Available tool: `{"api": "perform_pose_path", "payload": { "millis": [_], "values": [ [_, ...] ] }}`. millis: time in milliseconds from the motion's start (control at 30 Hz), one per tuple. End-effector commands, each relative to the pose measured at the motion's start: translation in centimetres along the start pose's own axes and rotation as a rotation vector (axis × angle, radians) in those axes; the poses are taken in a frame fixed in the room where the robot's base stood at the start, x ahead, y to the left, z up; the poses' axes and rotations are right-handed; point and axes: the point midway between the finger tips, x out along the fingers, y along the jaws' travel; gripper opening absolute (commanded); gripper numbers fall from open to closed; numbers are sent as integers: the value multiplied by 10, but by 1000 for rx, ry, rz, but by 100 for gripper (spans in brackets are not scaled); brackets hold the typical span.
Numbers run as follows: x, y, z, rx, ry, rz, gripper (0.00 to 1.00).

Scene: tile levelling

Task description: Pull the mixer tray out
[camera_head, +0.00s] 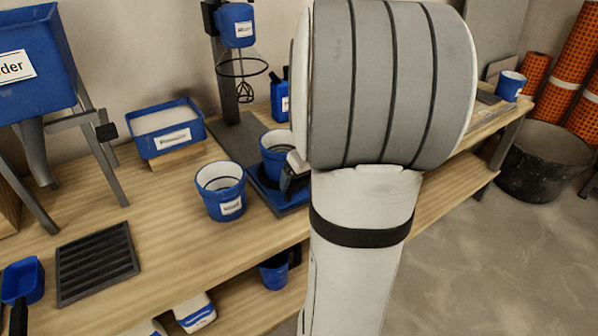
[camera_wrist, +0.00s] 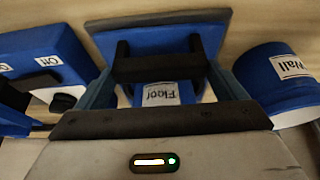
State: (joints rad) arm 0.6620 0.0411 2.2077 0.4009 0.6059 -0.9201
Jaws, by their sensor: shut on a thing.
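The blue mixer tray (camera_head: 266,192) sits on the bench under the mixer stand, with a blue bucket (camera_head: 277,150) on it. In the wrist view this bucket (camera_wrist: 160,95) is labelled Floor. My gripper (camera_head: 293,178) is at the tray, partly hidden behind my arm in the head view. In the wrist view my gripper (camera_wrist: 160,68) is shut at a dark bar, which looks like the tray's handle. The tray (camera_wrist: 155,33) shows blue around it with a grey edge. The exact finger contact is hard to see.
A blue bucket labelled Wall (camera_wrist: 280,80) stands close beside the tray; it also shows in the head view (camera_head: 221,190). A blue box marked On and Off (camera_wrist: 45,65) is on the other side. A dark grate (camera_head: 97,262) lies at the left. Bare bench lies between grate and bucket.

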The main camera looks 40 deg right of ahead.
Motion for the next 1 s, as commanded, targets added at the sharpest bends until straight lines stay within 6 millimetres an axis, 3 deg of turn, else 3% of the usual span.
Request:
{"api": "perform_pose_path", "payload": {
  "millis": [400, 433, 533, 800, 1000],
  "values": [
    [-2, 0, 2, -2, 0, 0, 50],
    [-2, 0, 2, -2, 0, 0, 92],
    [-2, 0, 2, -1, 0, 0, 100],
    [-5, 1, 2, 1, 1, 1, 100],
    [-36, 1, 0, 0, 4, 3, 100]
  ]
}}
